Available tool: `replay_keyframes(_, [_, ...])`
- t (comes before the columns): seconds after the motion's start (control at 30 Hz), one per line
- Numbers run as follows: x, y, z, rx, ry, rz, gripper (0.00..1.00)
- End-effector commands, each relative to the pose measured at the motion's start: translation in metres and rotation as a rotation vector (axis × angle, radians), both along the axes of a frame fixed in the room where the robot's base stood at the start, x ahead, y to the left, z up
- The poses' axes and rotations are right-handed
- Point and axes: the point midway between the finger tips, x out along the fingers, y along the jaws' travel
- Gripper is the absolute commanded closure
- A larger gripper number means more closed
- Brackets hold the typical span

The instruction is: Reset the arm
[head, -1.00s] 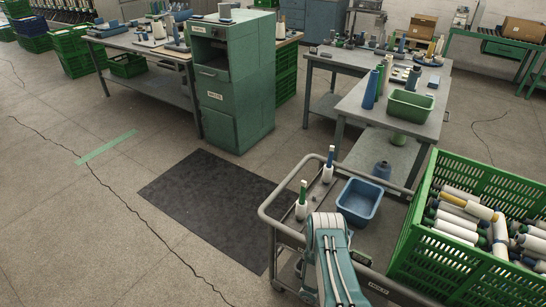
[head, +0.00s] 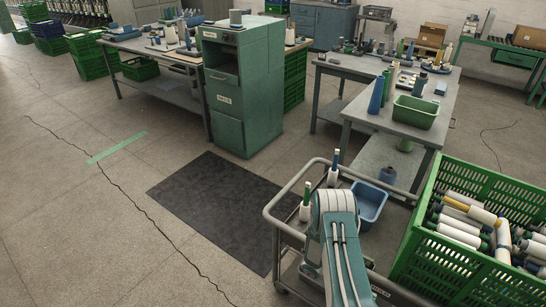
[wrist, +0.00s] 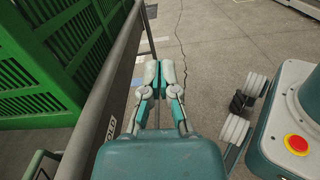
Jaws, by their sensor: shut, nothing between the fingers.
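My gripper (wrist: 159,71) shows in the wrist view with its two pale fingertips side by side, shut and empty, above the floor. In the head view my teal arm (head: 341,245) rises from the bottom edge in front of the cart, its white-ringed joint uppermost. The gripper itself cannot be made out in the head view.
The grey cart (head: 268,213) carries a blue bin (head: 374,205), partly hidden by my arm, and two bottles with coloured tops. A green crate (head: 411,231) of bobbins stands at the right; its slatted wall (wrist: 60,60) fills the wrist view's left. A dark mat (head: 215,205) lies on open floor.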

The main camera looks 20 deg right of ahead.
Motion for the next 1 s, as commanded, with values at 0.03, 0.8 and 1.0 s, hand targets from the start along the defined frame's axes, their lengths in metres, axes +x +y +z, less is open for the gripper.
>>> replay_keyframes(0.03, [0.009,0.002,0.015,0.001,-0.044,-0.008,1.00])
replay_keyframes(0.8, [0.064,0.084,0.222,0.163,-0.770,-0.170,1.00])
replay_keyframes(1.0, [0.059,0.113,0.267,0.231,-0.966,-0.195,1.00])
